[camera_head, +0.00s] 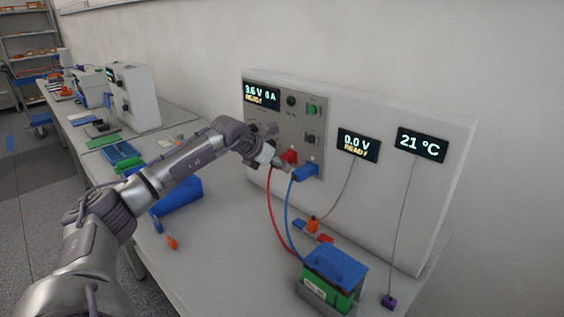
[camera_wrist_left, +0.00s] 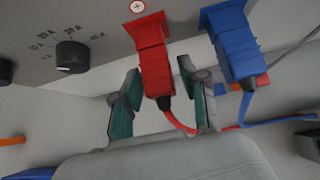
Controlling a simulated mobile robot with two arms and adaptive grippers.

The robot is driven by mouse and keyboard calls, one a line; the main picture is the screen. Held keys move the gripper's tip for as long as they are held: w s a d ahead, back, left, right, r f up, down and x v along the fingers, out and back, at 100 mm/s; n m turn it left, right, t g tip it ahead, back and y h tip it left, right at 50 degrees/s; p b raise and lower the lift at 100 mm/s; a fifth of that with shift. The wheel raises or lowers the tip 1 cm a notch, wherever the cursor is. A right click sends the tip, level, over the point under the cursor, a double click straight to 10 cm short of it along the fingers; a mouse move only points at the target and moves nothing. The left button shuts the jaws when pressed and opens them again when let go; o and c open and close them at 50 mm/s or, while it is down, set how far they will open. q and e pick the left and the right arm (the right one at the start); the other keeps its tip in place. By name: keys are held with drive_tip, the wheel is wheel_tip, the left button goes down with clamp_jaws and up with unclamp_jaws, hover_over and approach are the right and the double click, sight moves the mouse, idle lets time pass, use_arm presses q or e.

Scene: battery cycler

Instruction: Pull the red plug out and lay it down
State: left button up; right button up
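The red plug (camera_head: 290,156) sits in the front panel of the cycler, left of the blue plug (camera_head: 305,171). In the left wrist view the red plug (camera_wrist_left: 153,55) points out from the panel, its red cable hanging from its end. My left gripper (camera_head: 278,162) is at the red plug. In the wrist view its two fingers (camera_wrist_left: 164,85) are apart, one on each side of the red plug's outer end, with gaps visible on both sides. The blue plug (camera_wrist_left: 237,45) is just right of the right finger. My right gripper is not in view.
A green battery with a blue top (camera_head: 336,270) stands on the bench in front. Bare bench (camera_head: 225,240) lies between.

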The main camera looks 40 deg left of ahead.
use_arm(q)
drive_tip(key=c, duration=0.5)
drive_tip(key=shift+c, duration=0.2)
drive_tip(key=shift+f, duration=0.1)
drive_tip(key=shift+s+b, duration=0.2)
drive_tip(key=shift+b, duration=0.1)
drive_tip(key=shift+s+a+b, duration=0.15)
drive_tip(key=shift+s+b, duration=0.85)
drive_tip(key=shift+s, duration=0.35)
drive_tip(key=shift+s+a+b, duration=0.1)
drive_tip(key=shift+s+b, duration=0.9)
drive_tip(key=shift+s, duration=0.3)
